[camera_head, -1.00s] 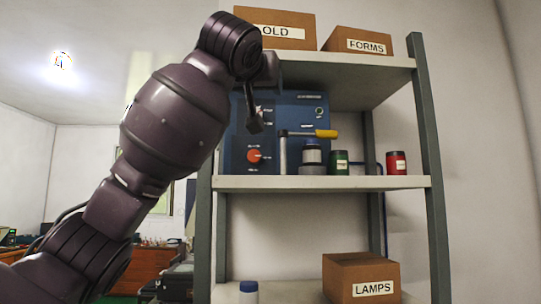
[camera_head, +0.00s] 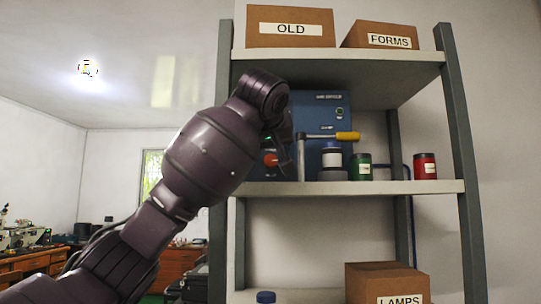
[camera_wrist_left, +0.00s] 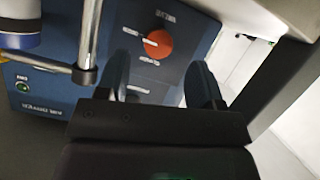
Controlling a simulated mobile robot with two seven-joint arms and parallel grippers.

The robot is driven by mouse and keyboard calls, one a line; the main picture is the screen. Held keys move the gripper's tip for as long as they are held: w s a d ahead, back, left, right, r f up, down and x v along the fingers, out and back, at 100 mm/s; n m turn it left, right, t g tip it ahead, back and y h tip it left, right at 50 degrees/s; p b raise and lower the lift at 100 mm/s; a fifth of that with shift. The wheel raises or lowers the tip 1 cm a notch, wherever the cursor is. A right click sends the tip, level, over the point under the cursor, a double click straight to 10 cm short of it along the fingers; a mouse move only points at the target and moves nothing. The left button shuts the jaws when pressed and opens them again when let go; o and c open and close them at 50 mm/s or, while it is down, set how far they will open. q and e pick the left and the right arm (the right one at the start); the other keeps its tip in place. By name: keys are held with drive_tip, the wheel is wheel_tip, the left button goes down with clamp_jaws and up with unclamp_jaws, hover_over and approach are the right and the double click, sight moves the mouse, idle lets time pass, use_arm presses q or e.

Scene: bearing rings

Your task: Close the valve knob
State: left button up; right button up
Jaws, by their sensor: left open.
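The valve knob (camera_head: 270,160) is a round red-orange dial on the front of a blue panel box (camera_head: 325,113) on the middle shelf. In the left wrist view the knob (camera_wrist_left: 158,43) shows upside down, beyond the fingertips and between the two fingers in the picture. My left gripper (camera_wrist_left: 160,80) is open and empty. In the head view the left gripper (camera_head: 283,143) is close to the knob, and my wrist hides part of the panel. I cannot tell whether a finger touches the knob. My right gripper is out of view.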

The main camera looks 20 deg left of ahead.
sight(271, 161)
use_arm(q)
drive_tip(key=p+x, duration=0.1)
drive_tip(key=x, duration=0.2)
drive_tip(key=shift+w+f, duration=0.1)
drive_tip(key=shift+w, duration=0.3)
drive_tip(key=shift+w+a+f, duration=0.15)
drive_tip(key=shift+w+f, duration=0.1)
drive_tip(key=shift+w, duration=0.15)
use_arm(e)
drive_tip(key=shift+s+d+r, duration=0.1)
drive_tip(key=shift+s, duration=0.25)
use_arm(q)
drive_tip(key=shift+c, duration=0.3)
drive_tip(key=c, duration=0.8)
drive_tip(key=shift+c, duration=0.2)
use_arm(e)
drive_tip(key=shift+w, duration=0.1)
